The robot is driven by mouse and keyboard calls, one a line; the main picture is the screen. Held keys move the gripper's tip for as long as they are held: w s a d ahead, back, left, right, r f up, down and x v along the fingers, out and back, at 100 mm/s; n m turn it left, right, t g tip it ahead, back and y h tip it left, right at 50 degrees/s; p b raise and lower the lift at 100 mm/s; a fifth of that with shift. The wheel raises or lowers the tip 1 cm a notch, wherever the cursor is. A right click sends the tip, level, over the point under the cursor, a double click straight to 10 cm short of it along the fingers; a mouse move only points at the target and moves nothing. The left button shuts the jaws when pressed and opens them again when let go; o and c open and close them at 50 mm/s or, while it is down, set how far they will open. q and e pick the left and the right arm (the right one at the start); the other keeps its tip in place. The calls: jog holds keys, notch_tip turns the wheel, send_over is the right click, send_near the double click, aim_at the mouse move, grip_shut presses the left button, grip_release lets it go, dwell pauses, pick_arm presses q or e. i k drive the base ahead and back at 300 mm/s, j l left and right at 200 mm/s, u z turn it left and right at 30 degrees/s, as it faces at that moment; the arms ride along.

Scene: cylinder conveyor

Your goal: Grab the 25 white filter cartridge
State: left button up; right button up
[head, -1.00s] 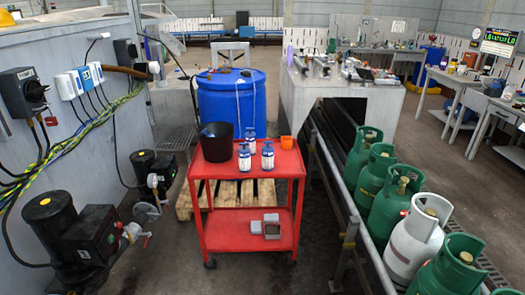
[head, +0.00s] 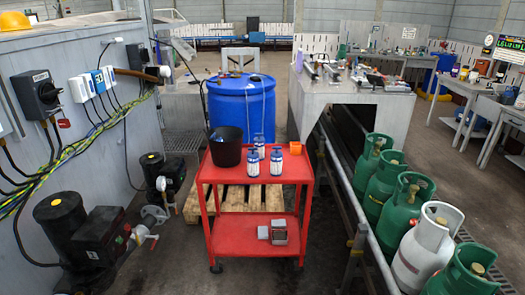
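No item clearly readable as a white filter cartridge marked 25 shows in the head view. Three small blue-and-white bottles stand upright on the top of the red cart (head: 225,178): a front left bottle (head: 253,163), a front right bottle (head: 276,162) and a rear bottle (head: 259,144). Their label text is too small to read. A white gas cylinder (head: 422,250) stands upright among green gas cylinders (head: 404,213) in the row at right. Neither of my grippers is in view.
A black bucket (head: 226,148) and an orange cup (head: 295,148) share the cart top. Small grey boxes (head: 279,231) lie on its lower shelf. A blue drum (head: 240,108) stands behind. A metal rail (head: 345,205) borders the cylinders. Pumps (head: 85,240) stand at left. Floor around the cart's front looks clear.

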aim_at(258, 142)
jog(key=i+u, duration=0.2)
jog(key=i, duration=0.45)
jog(key=i+l+u, duration=0.25)
jog(key=i, duration=0.35)
